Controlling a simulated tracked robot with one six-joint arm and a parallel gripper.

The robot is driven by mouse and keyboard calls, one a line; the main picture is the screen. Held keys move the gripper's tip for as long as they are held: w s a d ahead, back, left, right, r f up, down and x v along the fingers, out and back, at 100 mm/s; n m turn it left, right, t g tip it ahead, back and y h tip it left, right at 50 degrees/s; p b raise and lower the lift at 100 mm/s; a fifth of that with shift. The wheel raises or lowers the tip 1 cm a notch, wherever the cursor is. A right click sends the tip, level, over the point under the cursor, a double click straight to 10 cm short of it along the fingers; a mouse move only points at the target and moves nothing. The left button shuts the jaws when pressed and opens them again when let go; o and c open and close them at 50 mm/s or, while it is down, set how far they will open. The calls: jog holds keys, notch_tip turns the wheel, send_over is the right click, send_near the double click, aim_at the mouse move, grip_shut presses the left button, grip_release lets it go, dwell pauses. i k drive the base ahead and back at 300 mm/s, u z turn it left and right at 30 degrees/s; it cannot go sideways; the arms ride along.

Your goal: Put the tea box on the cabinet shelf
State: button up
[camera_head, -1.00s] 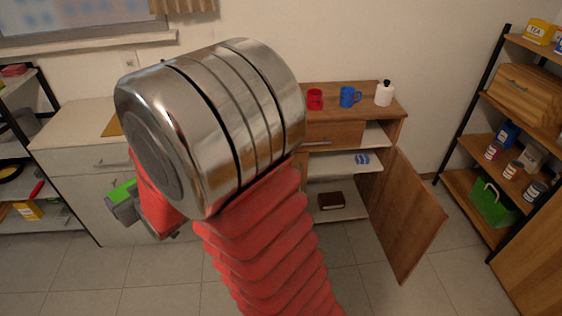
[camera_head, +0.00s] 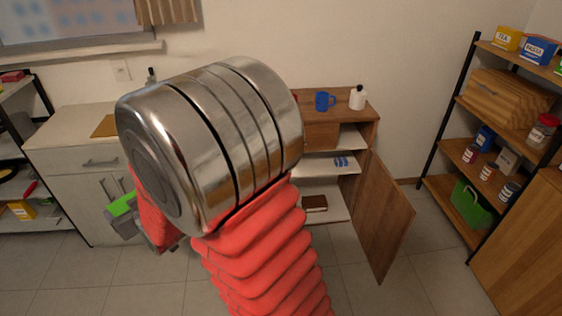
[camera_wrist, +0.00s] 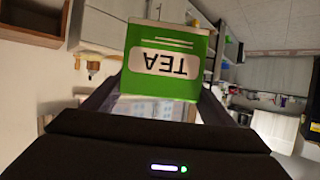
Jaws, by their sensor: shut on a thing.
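The green tea box with a white label reading "TEA" (camera_wrist: 165,62) appears upside down in the wrist view. My gripper (camera_wrist: 152,98) is shut on it, with dark fingers on both sides. In the head view the green tea box (camera_head: 122,204) is small at the left, held by my gripper (camera_head: 126,222) in front of the white drawer unit. The wooden cabinet (camera_head: 362,135) stands in the middle right with its door (camera_head: 383,222) open. Its upper shelf (camera_head: 313,168) bears a small blue item, and its lower shelf (camera_head: 334,211) a dark brown item. My arm hides the cabinet's left part.
A blue mug (camera_head: 323,101) and a white bottle (camera_head: 357,98) stand on the cabinet top. A tall rack (camera_head: 437,150) at the right holds a yellow tea box (camera_head: 507,39), a pasta box (camera_head: 538,50), cans and a green crate (camera_head: 470,204). Tiled floor lies clear before the cabinet.

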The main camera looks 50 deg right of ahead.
aim_at(314, 167)
jog(key=u, duration=1.45)
jog(key=i, duration=0.1)
jog(key=z, duration=2.75)
jog(key=i, duration=1)
jog(key=u, duration=0.1)
